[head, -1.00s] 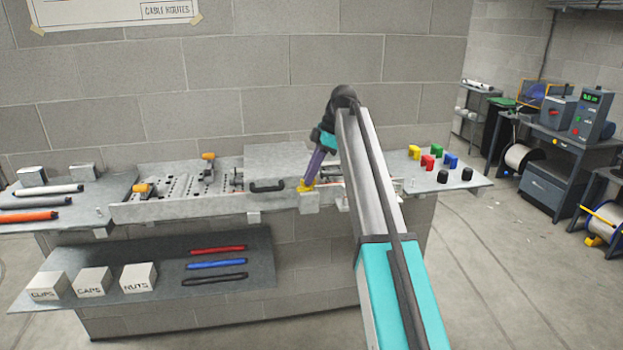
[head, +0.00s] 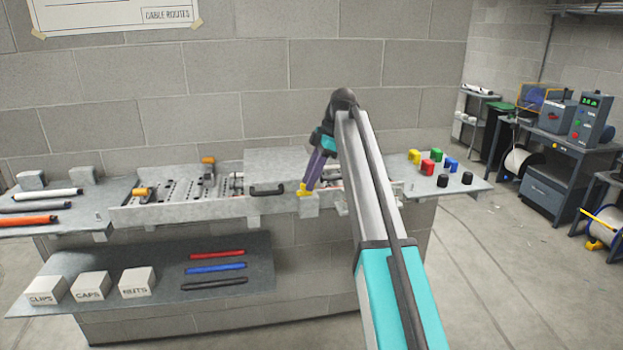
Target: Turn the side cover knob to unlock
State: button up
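A yellow knob (head: 303,191) sits on a small grey block (head: 309,207) at the front edge of the bench fixture, near the middle of the head view. My gripper (head: 308,184), at the end of a purple wrist part, points down at the knob and meets it in the picture. The fingers are too small to make out, so I cannot tell whether they grip the knob. The side cover appears to be the grey plate with a black handle (head: 267,190) just left of the knob. My forearm hides the part of the fixture to the right.
A perforated plate with orange-handled clamps (head: 141,192) lies to the left. Coloured caps (head: 427,167) stand on the right shelf (head: 458,187). A lower shelf (head: 170,290) holds white boxes and cable pieces.

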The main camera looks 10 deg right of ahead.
jog(key=shift+r, duration=0.1)
jog(key=shift+b+v, duration=0.35)
jog(key=shift+v, duration=0.5)
jog(key=p+v, duration=0.9)
jog(key=v, duration=0.3)
jog(key=shift+p, duration=0.35)
jog(key=shift+d, duration=0.1)
jog(key=shift+f, duration=0.2)
